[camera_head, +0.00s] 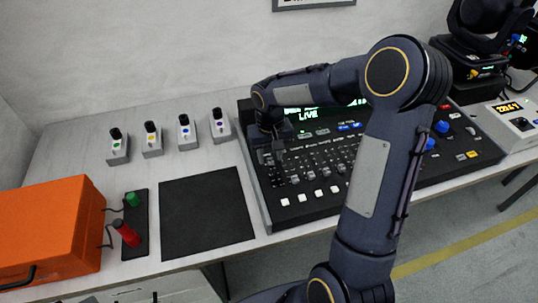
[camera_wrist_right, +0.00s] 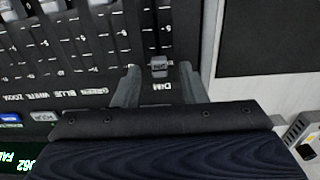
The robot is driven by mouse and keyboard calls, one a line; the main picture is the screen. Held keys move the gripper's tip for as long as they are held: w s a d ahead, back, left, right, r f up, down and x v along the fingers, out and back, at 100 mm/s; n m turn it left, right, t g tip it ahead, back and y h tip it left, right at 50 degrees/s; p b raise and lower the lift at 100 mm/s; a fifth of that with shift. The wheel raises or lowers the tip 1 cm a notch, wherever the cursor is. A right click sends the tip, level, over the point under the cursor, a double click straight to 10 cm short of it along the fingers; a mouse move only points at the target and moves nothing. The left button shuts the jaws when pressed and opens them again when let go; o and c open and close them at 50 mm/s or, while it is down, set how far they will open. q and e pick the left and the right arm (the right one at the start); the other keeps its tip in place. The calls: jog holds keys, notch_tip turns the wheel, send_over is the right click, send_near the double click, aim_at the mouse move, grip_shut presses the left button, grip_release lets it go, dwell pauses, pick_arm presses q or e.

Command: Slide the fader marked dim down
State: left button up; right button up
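The fader marked DIM (camera_wrist_right: 159,70) shows in the right wrist view as a small grey cap at the lower end of its slot, beside the white DIM lettering. My right gripper (camera_head: 276,153) is low over the left edge of the black lighting console (camera_head: 293,213). In the right wrist view its two fingers stand apart, one on each side of the DIM cap, with visible gaps. Whether the fingertips reach the cap's height is hard to tell. In the head view my arm hides part of the console, and the DIM cap cannot be made out. My left gripper is not in view.
Other faders (camera_wrist_right: 52,7) line up beside DIM. Several small switch boxes (camera_head: 152,147) stand behind a black mat (camera_head: 205,213) left of the console. An orange case (camera_head: 50,230) and a panel with red and green knobs (camera_head: 135,245) are farther left.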

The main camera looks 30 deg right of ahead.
jog(key=shift+f, duration=0.45)
grip_shut()
